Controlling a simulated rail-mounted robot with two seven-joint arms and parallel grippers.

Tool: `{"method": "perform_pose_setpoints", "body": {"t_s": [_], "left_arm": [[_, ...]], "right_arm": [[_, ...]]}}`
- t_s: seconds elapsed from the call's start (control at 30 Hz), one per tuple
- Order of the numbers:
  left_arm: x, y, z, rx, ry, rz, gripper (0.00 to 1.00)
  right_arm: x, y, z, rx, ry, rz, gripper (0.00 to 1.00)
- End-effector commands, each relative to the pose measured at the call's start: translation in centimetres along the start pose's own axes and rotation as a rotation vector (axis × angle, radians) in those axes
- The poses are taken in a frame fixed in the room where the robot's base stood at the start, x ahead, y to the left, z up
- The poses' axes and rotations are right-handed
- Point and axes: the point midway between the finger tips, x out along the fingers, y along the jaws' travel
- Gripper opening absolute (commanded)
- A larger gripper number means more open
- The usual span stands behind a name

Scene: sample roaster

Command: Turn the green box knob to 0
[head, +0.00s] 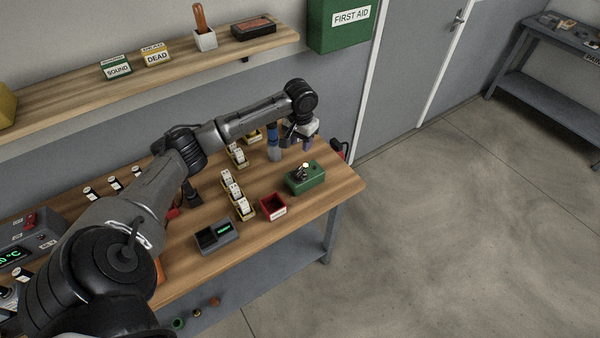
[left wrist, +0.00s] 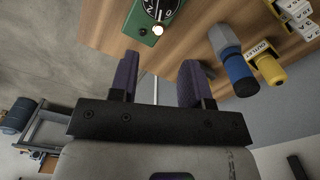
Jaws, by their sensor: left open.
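The green box (head: 306,180) sits near the right end of the wooden bench. Its dark knob (head: 300,173) is on the top face. In the left wrist view the green box (left wrist: 136,22) is at the top edge, partly cut off. A black dial (left wrist: 161,8) with white digits, a "2" among them, shows there beside a lit white lamp (left wrist: 157,30). Where the knob points I cannot tell. My left gripper (head: 306,146) is just above and behind the box, apart from it. Its purple fingers (left wrist: 158,78) are open with nothing between them. My right gripper is not in view.
A red tray (head: 273,207), yellow holders with white pieces (head: 238,200) and a grey device with a green display (head: 216,237) stand left of the box. A blue-and-grey cylinder (head: 273,148) stands behind, close to the gripper. Open floor lies right of the bench.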

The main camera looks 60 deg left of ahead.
Motion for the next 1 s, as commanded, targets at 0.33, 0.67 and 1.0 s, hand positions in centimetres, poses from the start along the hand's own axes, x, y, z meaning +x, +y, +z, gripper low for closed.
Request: {"method": "perform_pose_setpoints", "body": {"t_s": [0.33,0.67,1.0], "left_arm": [[5.4,-0.2,0.0,-0.009,-0.004,0.001,0.44],[10.8,-0.2,0.0,-0.007,-0.002,0.000,0.44],[13.2,-0.2,-0.1,-0.007,0.000,0.001,0.44]], "right_arm": [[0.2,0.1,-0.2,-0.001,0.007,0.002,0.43],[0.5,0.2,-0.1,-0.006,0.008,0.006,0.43],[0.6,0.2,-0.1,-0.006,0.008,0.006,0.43]]}}
